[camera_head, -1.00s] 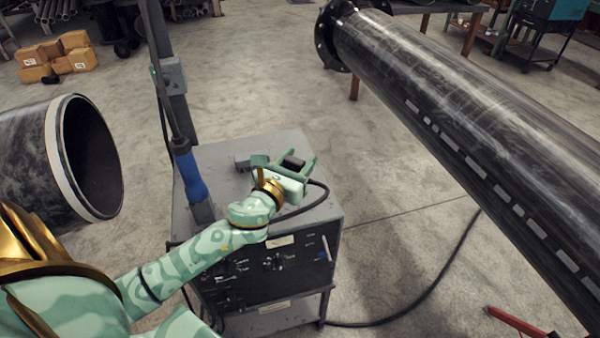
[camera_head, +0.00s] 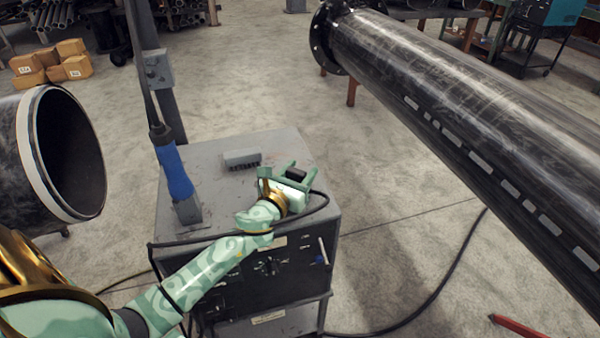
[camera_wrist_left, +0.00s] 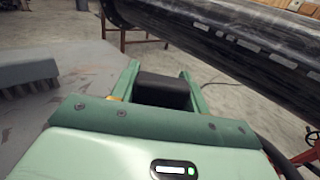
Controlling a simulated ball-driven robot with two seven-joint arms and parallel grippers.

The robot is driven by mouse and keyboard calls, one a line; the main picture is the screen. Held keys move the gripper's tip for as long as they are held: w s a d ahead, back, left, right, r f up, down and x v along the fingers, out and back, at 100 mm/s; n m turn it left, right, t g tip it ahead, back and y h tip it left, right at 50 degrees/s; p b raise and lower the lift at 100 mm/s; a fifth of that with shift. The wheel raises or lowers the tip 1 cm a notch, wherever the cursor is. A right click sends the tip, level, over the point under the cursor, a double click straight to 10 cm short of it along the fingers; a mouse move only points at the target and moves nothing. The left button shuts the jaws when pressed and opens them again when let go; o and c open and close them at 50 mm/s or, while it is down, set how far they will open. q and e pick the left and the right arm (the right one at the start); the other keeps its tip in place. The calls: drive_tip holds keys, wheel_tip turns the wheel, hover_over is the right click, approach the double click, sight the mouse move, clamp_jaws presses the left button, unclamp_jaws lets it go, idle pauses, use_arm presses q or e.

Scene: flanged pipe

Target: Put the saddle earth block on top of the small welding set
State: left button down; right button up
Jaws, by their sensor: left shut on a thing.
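The small welding set (camera_head: 215,220) is a grey box with a flat top and a dark front panel with knobs. My left gripper (camera_head: 292,172) is over the right part of its top, shut on a small dark block, which I take for the saddle earth block (camera_head: 295,174). In the left wrist view the block (camera_wrist_left: 162,90) sits between the two green fingers (camera_wrist_left: 162,85). Whether its underside touches the top is hidden. My right gripper is not in view.
A grey brush-like block (camera_head: 242,160) lies on the set's top, left of my gripper. A blue-handled tool (camera_head: 176,175) stands at its left. A flanged pipe (camera_head: 470,110) runs along the right. A wide pipe end (camera_head: 62,150) is at left. A black cable (camera_head: 440,285) crosses the floor.

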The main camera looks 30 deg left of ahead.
use_arm(q)
drive_tip(key=c, duration=0.7)
unclamp_jaws()
drive_tip(key=shift+s+r, duration=0.1)
drive_tip(key=s, duration=0.8)
drive_tip(key=s+d, duration=0.1)
drive_tip(key=s, duration=0.3)
drive_tip(key=shift+w, duration=0.1)
